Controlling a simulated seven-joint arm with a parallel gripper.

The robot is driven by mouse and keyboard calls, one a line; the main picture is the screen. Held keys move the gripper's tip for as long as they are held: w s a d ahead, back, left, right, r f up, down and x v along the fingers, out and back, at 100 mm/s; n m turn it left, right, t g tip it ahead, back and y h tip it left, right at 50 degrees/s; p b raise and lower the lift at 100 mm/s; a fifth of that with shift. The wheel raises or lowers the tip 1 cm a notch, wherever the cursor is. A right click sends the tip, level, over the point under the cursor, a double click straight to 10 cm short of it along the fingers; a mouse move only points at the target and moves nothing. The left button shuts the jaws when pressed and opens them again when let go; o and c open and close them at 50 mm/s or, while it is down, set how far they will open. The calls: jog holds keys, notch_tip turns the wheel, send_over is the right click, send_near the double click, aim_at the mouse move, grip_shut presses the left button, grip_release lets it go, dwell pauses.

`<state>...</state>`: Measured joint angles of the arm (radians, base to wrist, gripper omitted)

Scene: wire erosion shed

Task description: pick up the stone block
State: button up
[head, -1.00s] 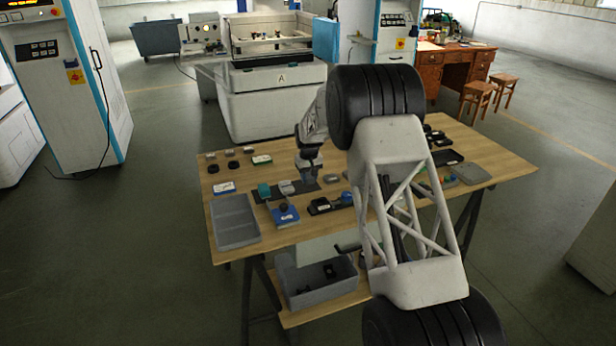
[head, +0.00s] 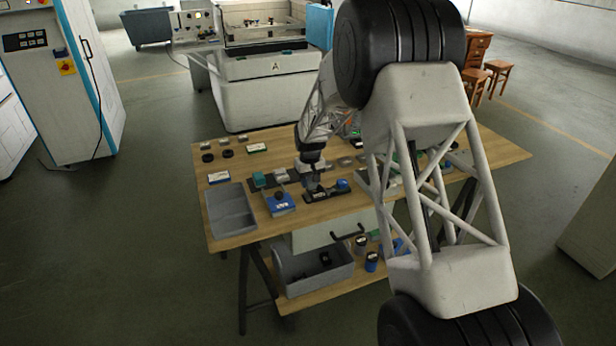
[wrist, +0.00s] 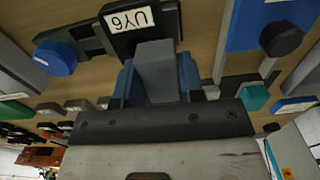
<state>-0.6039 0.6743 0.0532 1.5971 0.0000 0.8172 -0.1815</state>
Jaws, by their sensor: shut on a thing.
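The stone block (wrist: 156,72) is a plain grey block in the wrist view. It sits between the two blue fingers of my gripper (wrist: 158,85), which is shut on it. The block's far end reaches over or against a black fixture (wrist: 130,35) with a white label; I cannot tell whether they touch. In the head view my gripper (head: 311,186) points down at the left end of that black fixture (head: 322,195). The block cannot be made out there.
A blue knob (head: 343,185) is close on the right. A grey tray (head: 230,212) lies at the table's left. Bare wood (head: 318,216) shows in front.

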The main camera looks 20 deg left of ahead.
jog(key=shift+s+d+r, duration=0.1)
jog(key=shift+s+d, duration=0.4)
jog(key=shift+s, duration=0.2)
jog(key=o, duration=0.3)
jog(key=shift+c, duration=0.7)
notch_tip(320, 180, up, 6)
jog(key=w+d, duration=0.1)
jog(key=w, duration=0.1)
jog(key=shift+w+d, duration=0.3)
jog(key=shift+w, duration=0.05)
